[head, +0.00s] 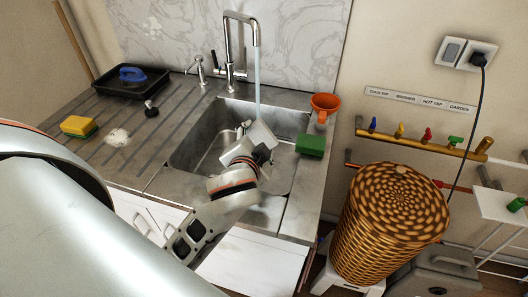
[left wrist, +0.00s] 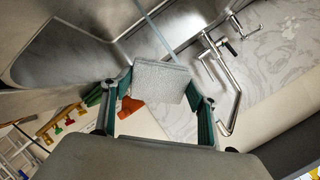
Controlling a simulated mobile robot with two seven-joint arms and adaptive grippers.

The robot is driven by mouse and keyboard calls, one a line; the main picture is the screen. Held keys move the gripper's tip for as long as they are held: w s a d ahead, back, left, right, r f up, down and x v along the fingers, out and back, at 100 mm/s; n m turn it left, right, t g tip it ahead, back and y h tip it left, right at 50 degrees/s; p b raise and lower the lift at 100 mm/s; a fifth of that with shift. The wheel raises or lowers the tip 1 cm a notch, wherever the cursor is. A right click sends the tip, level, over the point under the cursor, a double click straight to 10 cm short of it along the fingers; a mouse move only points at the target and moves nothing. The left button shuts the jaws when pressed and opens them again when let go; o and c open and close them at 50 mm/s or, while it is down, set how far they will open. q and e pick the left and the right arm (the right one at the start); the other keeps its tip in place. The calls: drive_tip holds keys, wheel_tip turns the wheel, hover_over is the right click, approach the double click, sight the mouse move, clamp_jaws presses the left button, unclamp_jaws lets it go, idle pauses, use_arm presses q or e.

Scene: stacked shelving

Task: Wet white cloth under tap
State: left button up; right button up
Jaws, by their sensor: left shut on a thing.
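The white cloth (left wrist: 160,80) looks like a flat, textured square pad in the left wrist view. My left gripper (head: 250,140) is shut on it, with one finger at each side of the cloth. In the head view the cloth (head: 262,133) is above the sink basin (head: 195,150), partly hidden by the gripper. The tap (head: 241,40) is running, and its water stream (head: 257,85) comes down at the cloth's far edge. In the left wrist view the stream (left wrist: 152,27) meets the cloth's edge; I cannot tell how wet the cloth is. My right gripper is out of view.
A green sponge (head: 310,145) and an orange funnel (head: 324,107) are at the sink's right rim. A yellow sponge (head: 78,126), a black plug (head: 151,109) and a black tray (head: 128,80) with a blue brush (head: 132,73) are on the drainboard. A wicker basket (head: 388,225) stands right.

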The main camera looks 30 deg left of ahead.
use_arm(q)
drive_tip(key=r+t, duration=0.1)
drive_tip(key=a+r+t+y, duration=0.1)
drive_tip(key=r, duration=0.1)
drive_tip(key=a+r, duration=0.1)
drive_tip(key=r, duration=0.1)
drive_tip(key=shift+w+a+r+t+y, duration=0.1)
drive_tip(key=shift+r+t+y, duration=0.15)
drive_tip(key=shift+t+y, duration=0.15)
drive_tip(key=shift+r+t, duration=0.4)
drive_tip(key=shift+r, duration=0.35)
drive_tip(key=d+f+b+x, duration=0.1)
drive_tip(key=f+x, duration=0.1)
drive_tip(key=x, duration=1.1)
drive_tip(key=shift+w+a+b, duration=0.15)
drive_tip(key=shift+w+b, duration=0.15)
drive_tip(key=shift+w, duration=0.25)
drive_tip(key=p+v, duration=0.1)
drive_tip(key=v, duration=0.7)
drive_tip(key=shift+a+f, duration=0.2)
drive_tip(key=shift+f, duration=0.05)
